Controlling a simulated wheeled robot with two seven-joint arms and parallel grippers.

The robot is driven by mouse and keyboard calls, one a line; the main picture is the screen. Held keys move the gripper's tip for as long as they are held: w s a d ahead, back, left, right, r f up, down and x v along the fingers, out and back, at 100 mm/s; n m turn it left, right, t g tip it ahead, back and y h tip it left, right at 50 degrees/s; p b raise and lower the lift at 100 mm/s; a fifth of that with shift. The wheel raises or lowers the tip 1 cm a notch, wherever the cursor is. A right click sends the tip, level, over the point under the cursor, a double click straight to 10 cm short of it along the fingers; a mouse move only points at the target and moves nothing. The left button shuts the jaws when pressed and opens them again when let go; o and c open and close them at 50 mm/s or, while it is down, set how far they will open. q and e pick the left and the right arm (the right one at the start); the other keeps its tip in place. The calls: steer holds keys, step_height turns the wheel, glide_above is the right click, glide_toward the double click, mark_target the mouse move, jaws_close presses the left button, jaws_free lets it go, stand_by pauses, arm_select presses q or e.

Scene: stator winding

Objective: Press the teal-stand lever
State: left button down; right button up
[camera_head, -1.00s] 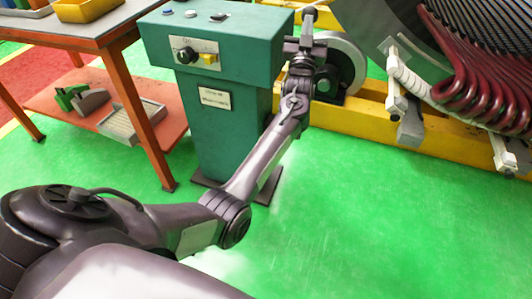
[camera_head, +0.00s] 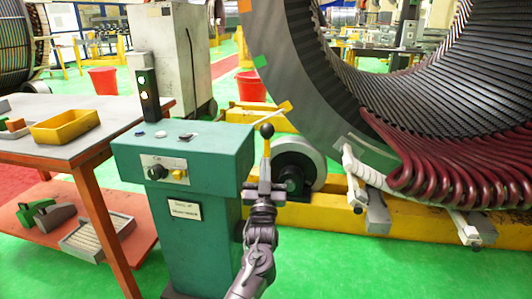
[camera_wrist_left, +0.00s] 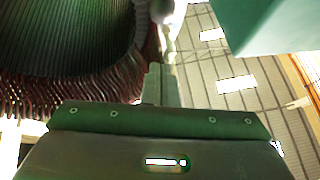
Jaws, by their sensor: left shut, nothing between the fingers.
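In the left wrist view the shut fingers (camera_wrist_left: 160,84) point toward a blurred pale rod and knob (camera_wrist_left: 163,12). I cannot tell whether they touch the lever. My right gripper is not in view.
A table (camera_head: 50,140) with a yellow bin (camera_head: 65,126) stands left of the stand. A grey roller (camera_head: 300,160) on a yellow base (camera_head: 330,200) and the large stator (camera_head: 300,70) with dark red coils (camera_head: 440,165) are to the right. Green floor is open in front.

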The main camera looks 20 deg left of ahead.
arm_select(q)
steer(key=shift+v, duration=1)
steer(key=shift+f, duration=0.1)
steer(key=shift+f, duration=0.1)
